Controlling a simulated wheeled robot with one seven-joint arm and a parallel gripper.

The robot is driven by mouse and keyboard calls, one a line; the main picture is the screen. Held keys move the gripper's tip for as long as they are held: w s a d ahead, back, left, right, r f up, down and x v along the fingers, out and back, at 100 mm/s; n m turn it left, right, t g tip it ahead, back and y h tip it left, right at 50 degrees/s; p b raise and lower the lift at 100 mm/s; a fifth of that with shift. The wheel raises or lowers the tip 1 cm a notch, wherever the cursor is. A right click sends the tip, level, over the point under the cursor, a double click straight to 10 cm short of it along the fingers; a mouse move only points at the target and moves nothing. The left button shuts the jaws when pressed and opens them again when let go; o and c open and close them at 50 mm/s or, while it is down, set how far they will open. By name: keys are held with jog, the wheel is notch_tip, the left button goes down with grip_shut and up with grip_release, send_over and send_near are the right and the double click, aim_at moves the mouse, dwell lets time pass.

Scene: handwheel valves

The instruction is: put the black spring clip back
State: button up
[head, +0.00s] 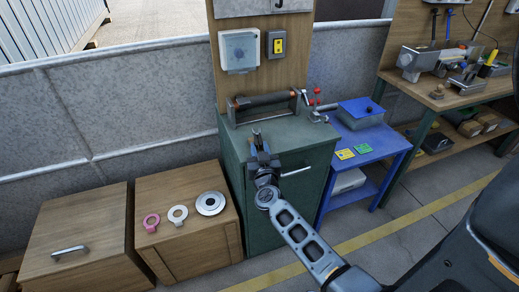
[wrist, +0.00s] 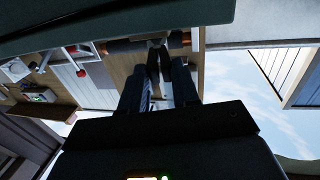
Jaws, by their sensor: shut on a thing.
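My gripper (head: 262,155) is at the front part of the green cabinet's top, below the dark bar in the head view. It is shut on the black spring clip (head: 256,133), a small dark piece standing out past the fingertips. In the wrist view the clip (wrist: 154,62) shows as narrow dark legs between the two fingers (wrist: 161,85). The dark bar with copper-coloured ends (head: 265,99) lies between two uprights on the cabinet. It also shows beyond the clip in the wrist view (wrist: 120,46). I cannot tell whether the clip touches the bar.
The green cabinet (head: 290,140) has red-knobbed fittings (head: 313,93) near its back right. A blue table (head: 375,145) with a blue box (head: 360,109) stands to its right. A wooden cabinet on the left bears a pink ring (head: 151,221), a white ring (head: 178,215) and a silver disc (head: 210,203).

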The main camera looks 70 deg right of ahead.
jog(key=shift+f+b, duration=0.5)
jog(key=shift+f, duration=0.4)
jog(key=o, duration=0.8)
jog(key=shift+c, duration=0.2)
jog(key=v, duration=0.8)
jog(key=shift+p, duration=0.3)
jog(key=s+a+r+n+t+y, duration=0.3)
jog(key=s+a+t+y, duration=0.1)
jog(key=a, duration=0.7)
jog(key=s+a+r+n+t+y, duration=0.3)
jog(key=s+a+n+y, duration=0.1)
jog(key=a, duration=0.6)
jog(key=s+a+r+n+y, duration=0.5)
jog(key=s+a+r+y, duration=0.2)
jog(key=s+a+r, duration=0.3)
jog(key=shift+s+a+r+g+y, duration=0.3)
jog(key=shift+a+y, duration=0.1)
jog(key=shift+a, duration=0.3)
